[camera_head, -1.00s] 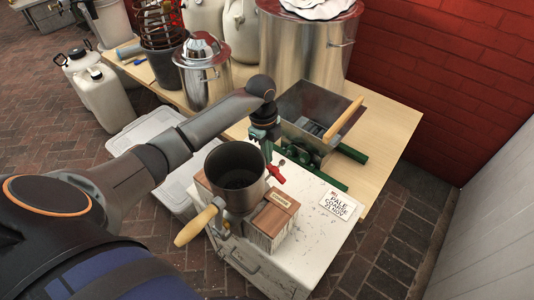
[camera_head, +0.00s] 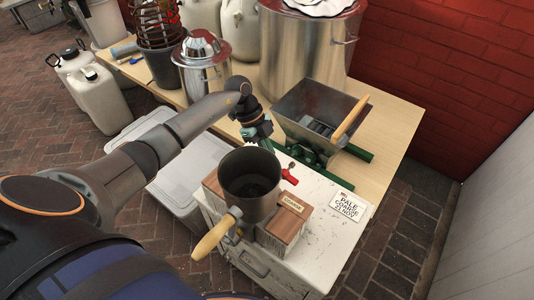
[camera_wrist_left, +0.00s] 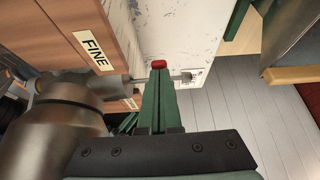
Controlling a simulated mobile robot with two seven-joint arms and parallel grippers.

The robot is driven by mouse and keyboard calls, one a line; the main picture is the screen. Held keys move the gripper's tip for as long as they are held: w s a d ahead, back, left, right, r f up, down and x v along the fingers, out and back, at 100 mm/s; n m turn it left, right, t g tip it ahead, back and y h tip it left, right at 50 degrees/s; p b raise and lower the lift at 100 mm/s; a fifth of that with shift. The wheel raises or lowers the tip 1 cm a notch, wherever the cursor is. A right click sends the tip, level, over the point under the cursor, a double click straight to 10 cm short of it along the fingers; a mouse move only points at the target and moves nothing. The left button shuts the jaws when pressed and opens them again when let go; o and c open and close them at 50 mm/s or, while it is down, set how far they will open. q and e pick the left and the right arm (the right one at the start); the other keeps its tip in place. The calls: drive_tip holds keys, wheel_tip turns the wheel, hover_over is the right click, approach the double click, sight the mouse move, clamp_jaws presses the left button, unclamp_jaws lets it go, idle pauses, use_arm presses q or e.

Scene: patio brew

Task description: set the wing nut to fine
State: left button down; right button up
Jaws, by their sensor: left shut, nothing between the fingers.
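The red wing nut (camera_head: 289,176) sits behind and to the right of the dark metal cup of the grain mill (camera_head: 249,178). In the left wrist view a red part of it (camera_wrist_left: 159,64) shows just past the fingertips, mostly hidden. Its wings slant in the head view; the exact setting is unclear. A FINE label (camera_wrist_left: 94,50) is on wood in the wrist view. My left gripper (camera_head: 268,148) is shut and empty, close behind the wing nut; contact cannot be told. My right gripper is out of view.
A green-based mill with a steel hopper (camera_head: 316,112) and wooden handle stands close behind. The crank's wooden handle (camera_head: 214,237) sticks out in front. A card (camera_head: 350,205) lies on the white cabinet (camera_head: 318,240). A steel pot (camera_head: 203,72) stands on the table.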

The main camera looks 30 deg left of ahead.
use_arm(q)
drive_tip(key=f+h+b, duration=0.1)
drive_tip(key=h, duration=0.1)
drive_tip(key=a+f+h+b, duration=0.1)
drive_tip(key=h+b, duration=0.1)
drive_tip(key=shift+h+b, duration=0.3)
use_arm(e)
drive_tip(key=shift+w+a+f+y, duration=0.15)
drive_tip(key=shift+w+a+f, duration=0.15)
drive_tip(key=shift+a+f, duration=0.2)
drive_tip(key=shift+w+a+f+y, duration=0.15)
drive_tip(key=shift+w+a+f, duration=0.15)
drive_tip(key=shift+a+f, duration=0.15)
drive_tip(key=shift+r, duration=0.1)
use_arm(q)
drive_tip(key=shift+d, duration=0.1)
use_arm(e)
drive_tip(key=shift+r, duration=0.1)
use_arm(q)
drive_tip(key=shift+d+r+p, duration=0.3)
drive_tip(key=shift+d+p, duration=0.35)
drive_tip(key=shift+p, duration=0.35)
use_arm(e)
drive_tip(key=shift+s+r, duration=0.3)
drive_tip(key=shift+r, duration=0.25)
